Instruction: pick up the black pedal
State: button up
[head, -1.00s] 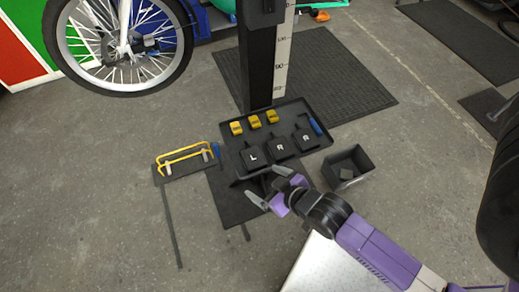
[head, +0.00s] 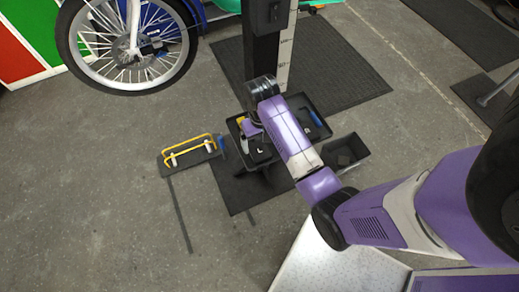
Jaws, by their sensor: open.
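The black tray (head: 325,134) stands at the foot of the dark post. In it a black pedal (head: 258,153) with a white mark shows just below my gripper. The other black pedals are mostly hidden behind my arm. My gripper (head: 252,133) is over the left part of the tray, open, fingers pointing down. Its fingertips are partly hidden, and I cannot tell whether they touch the pedal.
A blue item (head: 316,118) lies at the tray's right side. A dark open bin (head: 345,150) stands to the right. A yellow-railed rack (head: 190,153) is at left. The post (head: 262,55) rises behind the tray. A bike wheel (head: 125,45) stands at upper left.

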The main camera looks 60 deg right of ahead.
aim_at(261, 153)
jog(key=f, duration=0.6)
jog(key=shift+s+a+f+p, duration=0.2)
jog(key=shift+s+f+p, duration=0.1)
jog(key=shift+f+p, duration=0.1)
jog(key=shift+r, duration=0.1)
jog(key=c, duration=1.6)
jog(key=shift+c, duration=0.2)
jog(key=shift+r, duration=0.1)
